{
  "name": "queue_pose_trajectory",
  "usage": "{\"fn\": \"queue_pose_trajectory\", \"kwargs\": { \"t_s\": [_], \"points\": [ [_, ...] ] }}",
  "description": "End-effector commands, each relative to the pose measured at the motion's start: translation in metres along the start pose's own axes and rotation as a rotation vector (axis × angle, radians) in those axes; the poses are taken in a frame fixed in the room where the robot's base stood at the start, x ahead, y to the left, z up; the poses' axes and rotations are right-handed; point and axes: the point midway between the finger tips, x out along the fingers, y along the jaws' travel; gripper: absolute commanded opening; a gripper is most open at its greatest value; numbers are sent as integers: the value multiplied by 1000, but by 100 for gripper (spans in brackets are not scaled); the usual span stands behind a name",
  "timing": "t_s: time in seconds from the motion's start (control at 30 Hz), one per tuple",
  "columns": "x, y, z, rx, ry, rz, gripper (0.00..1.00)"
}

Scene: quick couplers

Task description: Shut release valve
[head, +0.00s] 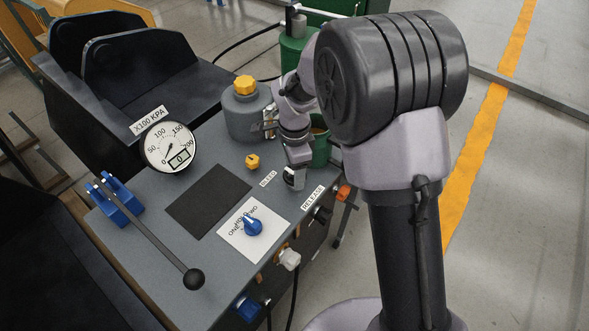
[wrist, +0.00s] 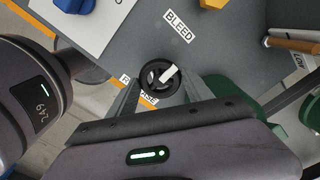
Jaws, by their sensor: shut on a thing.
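The release valve is a small black handwheel (wrist: 152,70) with a white mark on it, on the grey panel by the partly covered RELEASE label (wrist: 129,80) in the wrist view. My gripper (wrist: 162,82) is shut on this wheel, with one finger on each side of its rim. In the head view my gripper (head: 293,179) points down at the panel near the RELEASE label (head: 312,197), and the wheel is mostly hidden there. The gauge (head: 171,147) has its needle near the low end, and its small display appears to read 0.
A yellow bleed knob (head: 253,161) sits near the BLEED label. A blue selector knob (head: 252,226) is on a white plate. A long black-knobbed lever (head: 150,235) crosses the front left. A grey reservoir with a yellow cap (head: 245,112) and a green cup (head: 320,145) stand behind.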

Motion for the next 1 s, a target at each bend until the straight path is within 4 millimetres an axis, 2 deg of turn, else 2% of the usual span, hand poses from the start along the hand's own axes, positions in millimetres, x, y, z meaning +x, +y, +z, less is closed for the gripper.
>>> {"fn": "queue_pose_trajectory", "kwargs": {
  "t_s": [0.1, 0.13, 0.23, 0.5, 0.6, 0.67, 0.9, 1.0],
  "points": [
    [0, 0, 0, 2, -1, -1, 18],
    [0, 0, 0, 2, -1, -1, 63],
    [0, 0, 0, 2, -1, 0, 81],
    [0, 0, 0, 0, 0, 0, 81],
    [-10, 0, 0, 0, 0, -2, 81],
    [-24, 0, 0, 0, 0, -2, 81],
    [-107, -1, 0, 0, 0, -4, 81],
    [-137, -1, 0, 1, 0, -4, 81]
  ]
}}
